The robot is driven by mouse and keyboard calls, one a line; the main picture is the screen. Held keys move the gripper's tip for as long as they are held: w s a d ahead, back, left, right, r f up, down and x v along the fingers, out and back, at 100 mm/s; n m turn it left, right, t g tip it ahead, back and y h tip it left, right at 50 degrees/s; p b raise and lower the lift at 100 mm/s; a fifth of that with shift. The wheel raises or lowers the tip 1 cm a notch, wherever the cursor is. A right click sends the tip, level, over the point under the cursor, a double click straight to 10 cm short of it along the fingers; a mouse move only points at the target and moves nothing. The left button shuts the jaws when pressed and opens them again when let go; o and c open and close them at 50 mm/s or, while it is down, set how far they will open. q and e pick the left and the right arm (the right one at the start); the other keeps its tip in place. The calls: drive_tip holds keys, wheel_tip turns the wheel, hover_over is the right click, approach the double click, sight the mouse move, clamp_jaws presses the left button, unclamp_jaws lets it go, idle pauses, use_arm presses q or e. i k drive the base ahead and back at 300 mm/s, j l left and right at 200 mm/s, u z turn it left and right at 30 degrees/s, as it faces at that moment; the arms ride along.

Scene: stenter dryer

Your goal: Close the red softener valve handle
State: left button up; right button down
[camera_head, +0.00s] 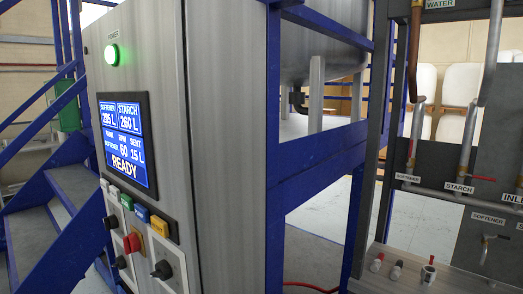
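On the pipe rack at the right, a softener pipe (415,128) comes down above a white SOFTENER label (408,178). A small red handle (410,148) shows on this pipe and appears upright, in line with it. It is too small to make out its exact angle. To its right, the starch pipe (467,140) has a red handle (483,179) that points sideways to the right, above the STARCH label (459,188). Neither of my grippers is in view.
A grey control cabinet (230,130) with a lit screen (126,140) reading READY stands at the left. Blue stairs (60,215) are beyond it. A blue frame (320,165) stands between cabinet and rack. Small fittings (397,268) sit on the rack's lower shelf.

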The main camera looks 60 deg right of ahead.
sight(409, 165)
drive_tip(key=z, duration=3.2)
